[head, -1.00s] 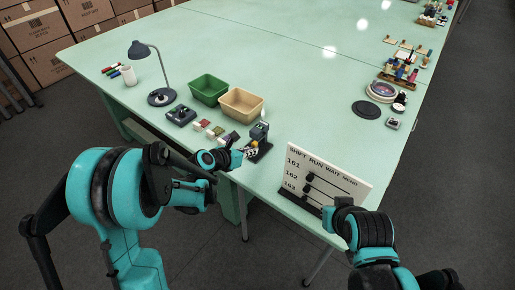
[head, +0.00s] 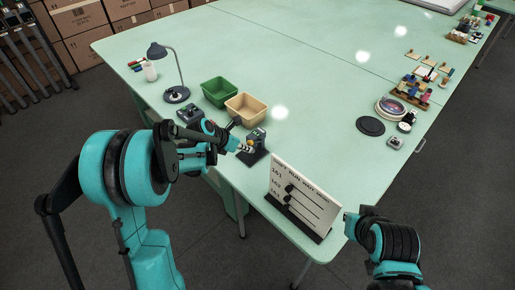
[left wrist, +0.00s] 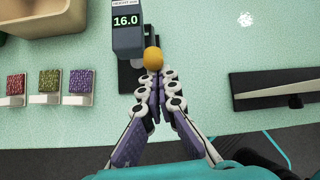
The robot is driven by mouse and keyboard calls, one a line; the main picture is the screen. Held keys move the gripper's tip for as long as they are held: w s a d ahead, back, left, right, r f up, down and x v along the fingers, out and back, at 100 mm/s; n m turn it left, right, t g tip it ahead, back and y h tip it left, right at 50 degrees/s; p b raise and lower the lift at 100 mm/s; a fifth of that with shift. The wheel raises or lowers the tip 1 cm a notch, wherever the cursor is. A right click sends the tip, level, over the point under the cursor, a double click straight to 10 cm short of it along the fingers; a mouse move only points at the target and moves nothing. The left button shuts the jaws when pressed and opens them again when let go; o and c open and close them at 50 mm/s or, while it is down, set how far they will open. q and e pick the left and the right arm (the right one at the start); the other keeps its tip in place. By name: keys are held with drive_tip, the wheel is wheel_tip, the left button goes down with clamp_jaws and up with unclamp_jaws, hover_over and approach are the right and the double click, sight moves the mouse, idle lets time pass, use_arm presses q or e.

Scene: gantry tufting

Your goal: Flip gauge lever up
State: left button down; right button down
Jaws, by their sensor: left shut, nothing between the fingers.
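The gauge (head: 257,137) is a small dark grey device on a black base near the table's front edge. In the left wrist view the gauge (left wrist: 127,38) reads 16.0, and the round orange-yellow knob of its lever (left wrist: 153,58) sits at its right side. My left gripper (left wrist: 154,82) is shut and empty, with its fingertips just below the knob in that picture. I cannot tell whether they touch it. In the head view the left gripper (head: 240,148) is at the gauge's near left. My right gripper (head: 349,224) is off the table's right front corner; its fingers are unclear.
A white board with sliders (head: 318,195) stands right of the gauge. Green (head: 219,92) and tan (head: 246,109) bins stand behind, with a lamp (head: 177,94) to the left. Colour swatches (left wrist: 48,85) lie left of the gauge. The table's middle is clear.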

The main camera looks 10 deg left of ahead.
sight(251, 141)
use_arm(q)
drive_tip(key=shift+w+r+p, duration=0.3)
drive_tip(key=shift+r+p, duration=0.05)
drive_tip(key=shift+r, duration=0.45)
drive_tip(key=shift+w+d+r, duration=0.2)
drive_tip(key=shift+d+r, duration=0.1)
drive_tip(key=shift+r, duration=0.05)
drive_tip(key=shift+w+r, duration=0.25)
drive_tip(key=shift+r, duration=0.05)
drive_tip(key=shift+w+r+p, duration=0.15)
drive_tip(key=shift+p, duration=0.15)
